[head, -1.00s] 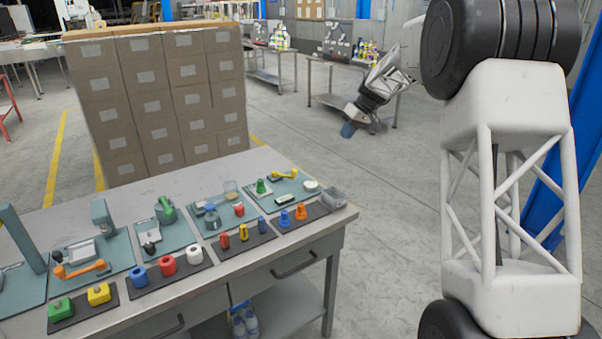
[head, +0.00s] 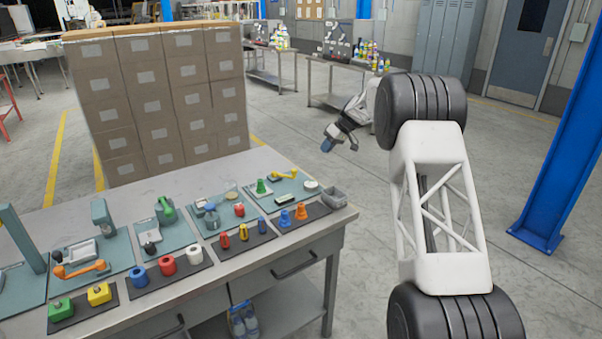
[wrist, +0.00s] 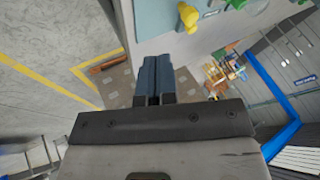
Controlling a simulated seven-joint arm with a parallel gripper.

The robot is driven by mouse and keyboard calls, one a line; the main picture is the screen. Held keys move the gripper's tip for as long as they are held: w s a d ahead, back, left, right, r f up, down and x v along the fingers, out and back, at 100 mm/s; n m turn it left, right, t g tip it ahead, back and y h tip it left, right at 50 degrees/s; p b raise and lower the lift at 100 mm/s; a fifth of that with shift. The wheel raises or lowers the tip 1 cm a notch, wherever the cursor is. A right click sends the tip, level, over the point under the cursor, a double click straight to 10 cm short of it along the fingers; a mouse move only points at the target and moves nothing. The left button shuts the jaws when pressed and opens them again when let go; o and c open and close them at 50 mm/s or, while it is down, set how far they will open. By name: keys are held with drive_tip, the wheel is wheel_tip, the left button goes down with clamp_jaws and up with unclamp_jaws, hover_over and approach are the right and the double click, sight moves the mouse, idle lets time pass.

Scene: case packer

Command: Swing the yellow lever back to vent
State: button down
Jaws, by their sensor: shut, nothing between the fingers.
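The yellow lever (head: 285,175) lies on the teal plate at the far right end of the bench, behind a green cone-shaped part (head: 262,187). In the wrist view a yellow rounded end (wrist: 188,14), apparently the lever's, shows above and right of the fingertips. My gripper (head: 326,146) is off to the right of the lever in the head view, apart from it. Its blue fingers (wrist: 153,62) are together and empty. The lever's pivot and any vent marking are too small to make out.
A grey bin (head: 334,193) stands at the bench's right corner. Blue and orange parts (head: 293,215) sit on a dark mat in front of the teal plate. Stacked cartons (head: 160,100) stand behind the bench.

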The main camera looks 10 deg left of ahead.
drive_tip(key=shift+w+a+f, duration=0.4)
drive_tip(key=shift+w+f, duration=0.1)
drive_tip(key=shift+f, duration=0.2)
drive_tip(key=shift+w+a+f, duration=0.35)
drive_tip(key=shift+w+f, duration=0.1)
drive_tip(key=shift+f, duration=0.2)
drive_tip(key=shift+a+f, duration=0.1)
drive_tip(key=shift+f, duration=0.05)
drive_tip(key=x, duration=0.9)
drive_tip(key=shift+s+a, duration=0.1)
drive_tip(key=shift+a, duration=0.05)
drive_tip(key=shift+s+a+f, duration=0.15)
drive_tip(key=shift+s+a, duration=0.75)
drive_tip(key=shift+s, duration=0.15)
drive_tip(key=shift+s+a, duration=0.45)
drive_tip(key=shift+s, duration=0.15)
